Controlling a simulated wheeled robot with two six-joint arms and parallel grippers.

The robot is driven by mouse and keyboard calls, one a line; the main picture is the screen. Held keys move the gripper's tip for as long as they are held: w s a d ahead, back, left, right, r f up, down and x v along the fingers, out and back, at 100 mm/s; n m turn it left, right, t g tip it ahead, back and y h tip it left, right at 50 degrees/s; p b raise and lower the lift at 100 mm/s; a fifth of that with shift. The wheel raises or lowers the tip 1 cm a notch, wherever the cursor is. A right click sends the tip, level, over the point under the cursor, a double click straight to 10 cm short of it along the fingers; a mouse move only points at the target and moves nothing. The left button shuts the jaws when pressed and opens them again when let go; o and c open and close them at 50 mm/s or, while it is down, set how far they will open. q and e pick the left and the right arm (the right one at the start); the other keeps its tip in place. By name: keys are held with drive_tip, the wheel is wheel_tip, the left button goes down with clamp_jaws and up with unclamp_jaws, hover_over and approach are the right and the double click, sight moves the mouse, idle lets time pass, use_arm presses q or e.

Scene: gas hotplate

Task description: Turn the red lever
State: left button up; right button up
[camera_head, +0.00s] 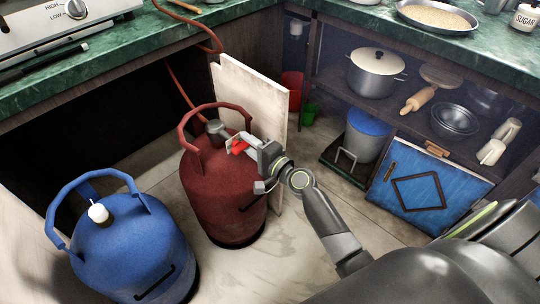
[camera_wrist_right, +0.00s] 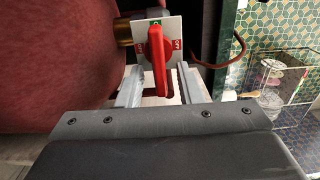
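The red lever (camera_wrist_right: 158,62) stands at the top of the red gas bottle (camera_head: 228,185), in front of a white plate (camera_wrist_right: 141,36) with red and green marks. In the head view the lever (camera_head: 238,147) is partly covered by my right gripper (camera_head: 245,142). In the right wrist view the two fingers of my right gripper (camera_wrist_right: 158,85) are apart, one on each side of the lever, with a visible gap to it. The lever points roughly upright in that view. My left gripper is not in view.
A blue gas bottle (camera_head: 120,245) stands left of the red one. The red bottle's handle (camera_head: 186,135) arches around its valve, and a hose (camera_head: 176,85) runs up to the hotplate (camera_head: 60,25). A pale board (camera_head: 255,95) stands behind. Shelves hold a pot (camera_head: 375,80).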

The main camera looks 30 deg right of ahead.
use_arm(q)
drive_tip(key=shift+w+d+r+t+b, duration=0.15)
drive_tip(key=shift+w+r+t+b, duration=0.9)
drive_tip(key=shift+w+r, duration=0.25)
use_arm(e)
drive_tip(key=v, duration=1.6)
drive_tip(key=shift+s, duration=0.3)
drive_tip(key=shift+d, duration=0.1)
